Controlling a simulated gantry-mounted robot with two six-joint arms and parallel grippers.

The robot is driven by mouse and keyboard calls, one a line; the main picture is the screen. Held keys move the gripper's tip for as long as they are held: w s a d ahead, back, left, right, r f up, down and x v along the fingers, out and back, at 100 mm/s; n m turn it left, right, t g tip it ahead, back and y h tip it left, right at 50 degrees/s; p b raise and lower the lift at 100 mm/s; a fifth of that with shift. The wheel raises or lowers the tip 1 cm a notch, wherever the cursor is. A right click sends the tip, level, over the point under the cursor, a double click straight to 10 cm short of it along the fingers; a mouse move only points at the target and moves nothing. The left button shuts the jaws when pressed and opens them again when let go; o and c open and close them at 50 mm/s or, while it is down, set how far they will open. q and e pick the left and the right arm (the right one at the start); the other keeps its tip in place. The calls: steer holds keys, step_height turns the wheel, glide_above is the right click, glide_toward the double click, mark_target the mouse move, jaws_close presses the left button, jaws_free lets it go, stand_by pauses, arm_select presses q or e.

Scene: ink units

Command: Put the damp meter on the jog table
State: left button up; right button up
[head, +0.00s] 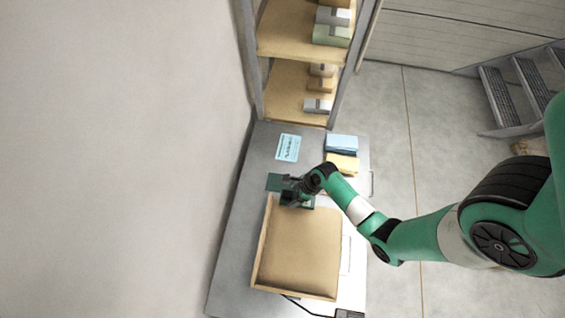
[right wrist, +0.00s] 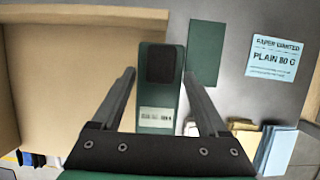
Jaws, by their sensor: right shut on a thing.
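The damp meter, which I take to be the dark green block with a black window and a white label, lies between the fingers of my right gripper (head: 293,192). In the right wrist view, the meter (right wrist: 158,104) points away from the wrist and the gripper (right wrist: 160,78) is shut on it. The jog table looks to be the tan wooden tray (head: 297,245) with raised edges. It also fills the left of the right wrist view (right wrist: 75,90). The meter is by the tray's far edge; its height is unclear. My left gripper is not in view.
A dark green flat piece (head: 275,182) lies beside the gripper on the grey bench (head: 258,160). A light blue notice (head: 288,148) lies farther back. Blue (head: 342,143) and yellow (head: 344,164) stacks lie at right. Shelves (head: 290,92) stand behind. The tray's floor looks empty.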

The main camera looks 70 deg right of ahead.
steer(key=w+d+f+b, duration=0.4)
steer(key=b, duration=0.1)
steer(key=w+d+f+b, duration=0.4)
steer(key=b, duration=0.2)
steer(key=shift+w+d+f, duration=0.2)
steer(key=shift+w+f, duration=0.05)
steer(key=shift+w, duration=0.05)
steer(key=shift+w+d+f+b, duration=0.15)
steer(key=shift+f+b, duration=0.35)
steer(key=shift+f, duration=0.5)
steer(key=shift+w+d+f+b, duration=0.1)
steer(key=shift+f+b, duration=0.4)
steer(key=shift+f, duration=0.45)
steer(key=shift+f, duration=0.1)
steer(key=o, duration=1.5)
steer(key=shift+r, duration=0.2)
steer(key=p+v, duration=0.5)
steer(key=v, duration=0.6)
steer(key=shift+s+r, duration=0.25)
steer(key=shift+r, duration=0.1)
